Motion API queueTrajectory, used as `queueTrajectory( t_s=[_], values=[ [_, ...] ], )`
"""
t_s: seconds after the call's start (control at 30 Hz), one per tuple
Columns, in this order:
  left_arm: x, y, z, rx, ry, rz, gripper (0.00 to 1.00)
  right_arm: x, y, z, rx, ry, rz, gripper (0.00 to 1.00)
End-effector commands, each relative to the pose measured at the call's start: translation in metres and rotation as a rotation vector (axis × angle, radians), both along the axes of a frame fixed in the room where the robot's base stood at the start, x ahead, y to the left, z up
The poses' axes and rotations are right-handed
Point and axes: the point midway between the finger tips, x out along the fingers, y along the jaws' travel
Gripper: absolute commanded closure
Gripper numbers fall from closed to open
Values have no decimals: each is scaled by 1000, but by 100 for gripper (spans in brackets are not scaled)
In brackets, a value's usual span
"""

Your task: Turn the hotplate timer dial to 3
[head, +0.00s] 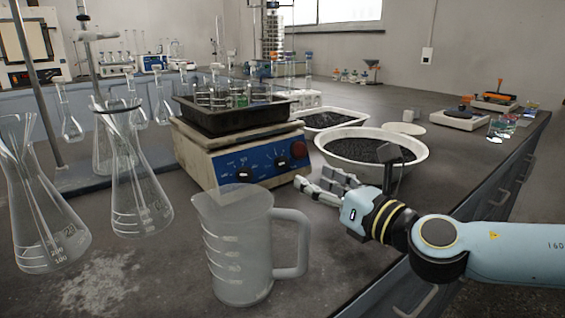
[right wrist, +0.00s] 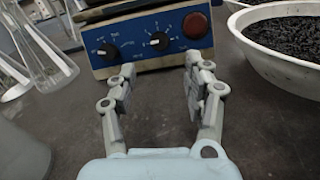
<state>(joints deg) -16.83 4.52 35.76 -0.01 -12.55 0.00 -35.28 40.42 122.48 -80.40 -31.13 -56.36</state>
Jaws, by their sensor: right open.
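The hotplate (head: 190,148) stands on the bench, its blue front panel facing me. The panel carries a left black dial (head: 243,174), a right black dial (head: 281,161) and a round red knob or button (head: 298,149). In the right wrist view, the left dial (right wrist: 107,50) and right dial (right wrist: 158,41) show white pointer marks; which one is the timer is not readable. My right gripper (head: 325,184) is open and empty, in front of the panel's right side. In the right wrist view its fingers (right wrist: 160,80) point at the panel, apart from both dials. My left gripper is not in view.
A clear measuring jug (head: 235,250) stands in front of the hotplate, left of my right gripper. A white basin (head: 410,170) of black granules is to the right. A dark tray (head: 225,120) with glassware sits on the hotplate. Conical flasks (head: 135,200) are at left.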

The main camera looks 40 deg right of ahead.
Motion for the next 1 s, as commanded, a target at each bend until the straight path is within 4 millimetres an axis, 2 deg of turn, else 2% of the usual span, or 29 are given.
queueTrajectory(
  t_s=[0.2, 0.43, 0.6, 0.83, 0.87, 1.0],
  values=[
    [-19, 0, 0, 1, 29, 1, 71, 45, -6, 2, 3, -6, -2, 49],
    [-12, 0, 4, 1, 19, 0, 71, 80, -11, 2, 3, -3, -1, 49],
    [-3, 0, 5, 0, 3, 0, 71, 90, -12, 1, 2, -1, 1, 49],
    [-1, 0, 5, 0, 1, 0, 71, 90, -12, 0, 2, -1, 2, 49],
    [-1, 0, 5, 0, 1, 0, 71, 90, -12, 0, 2, -1, 2, 50],
    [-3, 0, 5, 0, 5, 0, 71, 90, -12, 0, 1, 0, 1, 69]
  ],
)
